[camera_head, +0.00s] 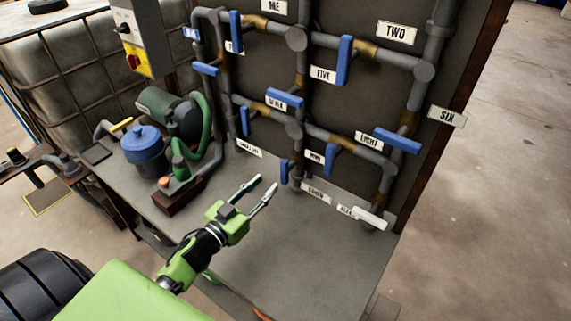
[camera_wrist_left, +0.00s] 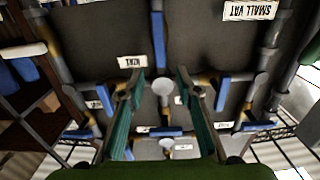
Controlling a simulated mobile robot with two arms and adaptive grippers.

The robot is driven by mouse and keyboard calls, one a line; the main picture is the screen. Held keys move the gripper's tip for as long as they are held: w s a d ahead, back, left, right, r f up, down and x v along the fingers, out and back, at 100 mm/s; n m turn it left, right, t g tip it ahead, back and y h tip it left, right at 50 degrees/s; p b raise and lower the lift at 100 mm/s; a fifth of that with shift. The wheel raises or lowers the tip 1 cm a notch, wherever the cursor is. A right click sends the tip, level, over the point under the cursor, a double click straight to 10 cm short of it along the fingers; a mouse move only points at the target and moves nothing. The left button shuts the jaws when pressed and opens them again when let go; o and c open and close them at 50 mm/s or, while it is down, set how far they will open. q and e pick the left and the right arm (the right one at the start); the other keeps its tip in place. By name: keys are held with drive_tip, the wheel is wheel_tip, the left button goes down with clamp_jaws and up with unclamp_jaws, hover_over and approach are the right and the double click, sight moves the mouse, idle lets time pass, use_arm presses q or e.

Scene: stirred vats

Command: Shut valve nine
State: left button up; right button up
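Valves with blue lever handles sit on grey pipes in front of a dark panel. I cannot make out a clear NINE label. A small blurred label (camera_head: 314,156) is low at the middle, beside a blue handle (camera_head: 331,158). Another blue handle (camera_head: 284,172) hangs by the middle pipe, and a label (camera_head: 249,147) at lower left is too small to read. My left gripper (camera_head: 261,187) is open and empty above the bench, in front of the lower pipes and apart from them. Its two fingers (camera_wrist_left: 160,100) show in the left wrist view. My right gripper is not in view.
A blue pot (camera_head: 144,147) and a green motor pump (camera_head: 170,115) stand at the bench's left. A white handle (camera_head: 370,217) is low right. The bench front (camera_head: 290,255) is bare. A switch box (camera_head: 140,40) is at upper left.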

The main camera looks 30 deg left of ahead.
sight(283, 168)
use_arm(q)
drive_tip(key=w, duration=0.4)
drive_tip(key=shift+w+d, duration=0.1)
drive_tip(key=shift+d, duration=0.2)
drive_tip(key=w, duration=0.5)
drive_tip(key=shift+w+d+p, duration=0.1)
drive_tip(key=shift+d+p, duration=0.3)
drive_tip(key=shift+w+d+f, duration=0.1)
drive_tip(key=shift+w, duration=0.5)
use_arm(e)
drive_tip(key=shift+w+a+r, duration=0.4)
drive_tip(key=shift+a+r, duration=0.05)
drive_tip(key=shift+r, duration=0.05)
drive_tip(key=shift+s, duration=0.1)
use_arm(q)
drive_tip(key=shift+c, duration=0.3)
drive_tip(key=c, duration=0.6)
clamp_jaws()
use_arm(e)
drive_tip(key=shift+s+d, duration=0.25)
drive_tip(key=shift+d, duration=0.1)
